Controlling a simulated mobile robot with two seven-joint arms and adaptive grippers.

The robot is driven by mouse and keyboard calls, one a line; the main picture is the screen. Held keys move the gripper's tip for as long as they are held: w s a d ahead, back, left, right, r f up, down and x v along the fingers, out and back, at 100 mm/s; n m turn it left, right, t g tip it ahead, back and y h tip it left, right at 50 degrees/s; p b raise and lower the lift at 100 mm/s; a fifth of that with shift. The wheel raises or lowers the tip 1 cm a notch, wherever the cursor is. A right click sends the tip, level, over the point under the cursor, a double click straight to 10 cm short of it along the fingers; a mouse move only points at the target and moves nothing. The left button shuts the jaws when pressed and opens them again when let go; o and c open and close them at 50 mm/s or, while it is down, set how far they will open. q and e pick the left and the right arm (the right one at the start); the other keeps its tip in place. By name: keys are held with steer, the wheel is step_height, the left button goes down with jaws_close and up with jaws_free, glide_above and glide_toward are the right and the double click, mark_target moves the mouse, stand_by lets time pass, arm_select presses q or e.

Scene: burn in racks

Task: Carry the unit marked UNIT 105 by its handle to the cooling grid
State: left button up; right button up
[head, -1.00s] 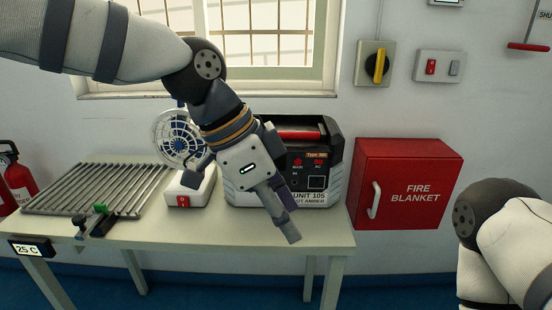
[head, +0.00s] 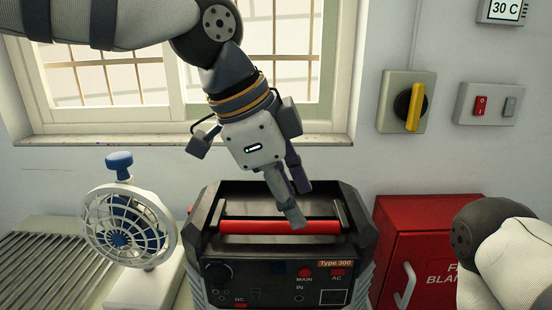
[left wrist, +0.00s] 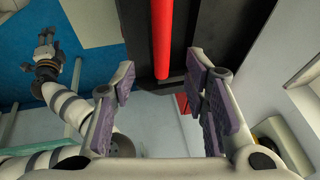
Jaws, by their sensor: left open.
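The black and grey unit (head: 345,250) stands on the table with a red handle bar (head: 280,227) across its top. Its front reads Type 300; its lower front is cut off. My left gripper (head: 298,207) is open and empty, pointing down just above the handle's right part. In the left wrist view, the handle (left wrist: 161,40) runs between the lines of the open fingers (left wrist: 162,85), with its near end just ahead of them. The slatted cooling grid (head: 35,270) lies at the left, partly out of view. My right gripper (left wrist: 46,45) shows small in the left wrist view; its jaws are unclear.
A white fan (head: 130,230) with a blue knob stands between grid and unit. A red fire blanket box (head: 400,225) is on the wall close to the unit's right. A window (head: 120,100) and its sill are behind. A yellow rotary switch (head: 413,105) is at right.

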mark_target(280, 217)
arm_select(q)
steer(key=x, duration=0.5)
steer(key=shift+w+f, duration=0.1)
steer(key=shift+f, duration=0.05)
